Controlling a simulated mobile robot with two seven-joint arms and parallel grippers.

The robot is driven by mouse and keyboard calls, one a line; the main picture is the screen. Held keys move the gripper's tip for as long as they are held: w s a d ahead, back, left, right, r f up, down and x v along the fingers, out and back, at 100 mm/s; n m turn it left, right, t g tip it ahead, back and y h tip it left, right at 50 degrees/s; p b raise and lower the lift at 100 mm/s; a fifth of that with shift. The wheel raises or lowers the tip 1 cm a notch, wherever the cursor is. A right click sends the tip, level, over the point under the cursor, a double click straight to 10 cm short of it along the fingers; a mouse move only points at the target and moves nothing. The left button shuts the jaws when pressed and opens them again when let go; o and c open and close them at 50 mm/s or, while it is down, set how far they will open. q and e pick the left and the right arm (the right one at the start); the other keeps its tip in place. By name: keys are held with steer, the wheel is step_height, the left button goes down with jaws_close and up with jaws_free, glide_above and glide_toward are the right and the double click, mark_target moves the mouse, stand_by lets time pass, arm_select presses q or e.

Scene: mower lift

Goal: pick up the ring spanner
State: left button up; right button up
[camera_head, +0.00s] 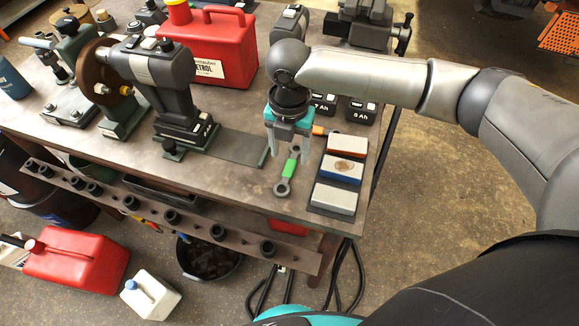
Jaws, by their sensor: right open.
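The ring spanner (290,168) lies on the workbench (232,184) near its front right part. It has a green handle and a grey ring end that points toward the front edge. My right gripper (288,152) comes in from the right and points down over the spanner's far end. Its two fingers are apart, one to each side of the green handle, with nothing seen held between them. The gripper body hides what lies directly behind it. I cannot tell how far the fingertips are above the bench top. My left gripper is out of view.
Several sharpening stones (334,198) lie in a tray just right of the spanner. An orange-handled tool (321,131) and battery packs (362,111) are behind. Bare bench lies left of the spanner.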

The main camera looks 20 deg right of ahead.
mark_target(289, 167)
steer(key=f, duration=0.5)
steer(key=shift+w, duration=0.2)
steer(key=shift+c, duration=0.2)
jaws_close()
